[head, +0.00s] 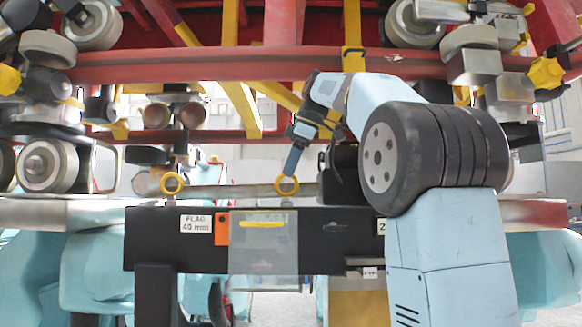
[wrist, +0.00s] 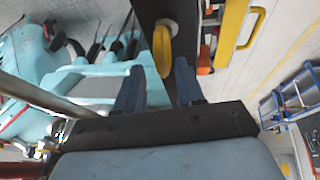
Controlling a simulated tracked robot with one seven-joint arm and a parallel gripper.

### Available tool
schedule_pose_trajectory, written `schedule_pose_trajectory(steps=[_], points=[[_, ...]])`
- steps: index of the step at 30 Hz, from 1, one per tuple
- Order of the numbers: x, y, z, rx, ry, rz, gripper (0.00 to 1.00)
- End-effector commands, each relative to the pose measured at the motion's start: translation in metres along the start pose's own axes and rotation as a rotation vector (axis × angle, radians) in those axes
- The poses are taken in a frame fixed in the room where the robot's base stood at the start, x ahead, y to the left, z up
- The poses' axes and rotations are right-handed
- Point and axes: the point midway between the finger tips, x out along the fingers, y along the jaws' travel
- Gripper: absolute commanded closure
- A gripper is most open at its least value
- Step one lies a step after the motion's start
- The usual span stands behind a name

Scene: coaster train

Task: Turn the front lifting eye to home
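Two yellow lifting eyes show in the head view, a left one (head: 172,183) and a right one (head: 286,186), both looking like round rings. The frames do not label which is the front one. My gripper (head: 291,163) points down at the right eye, with its fingers just above or at the ring. In the wrist view one yellow eye (wrist: 162,52) appears nearly edge-on on a dark bar, just past and between the fingertips of my gripper (wrist: 158,75). The fingers are apart, and I see no clear contact with the eye.
A red frame (head: 250,66) and wheel assemblies (head: 47,165) crowd above and left. A yellow handle (wrist: 250,25) shows in the wrist view.

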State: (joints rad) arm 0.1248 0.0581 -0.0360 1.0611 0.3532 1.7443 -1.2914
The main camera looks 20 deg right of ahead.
Motion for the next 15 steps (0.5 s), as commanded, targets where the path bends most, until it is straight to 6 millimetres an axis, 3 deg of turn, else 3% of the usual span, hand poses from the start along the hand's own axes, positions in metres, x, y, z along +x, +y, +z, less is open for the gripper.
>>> schedule_pose_trajectory(steps=[10, 15], points=[[0.0027, -0.0002, -0.0001, 0.000, 0.000, 0.001, 0.63], [0.0026, -0.0002, -0.0001, 0.000, 0.000, 0.001, 0.79]])
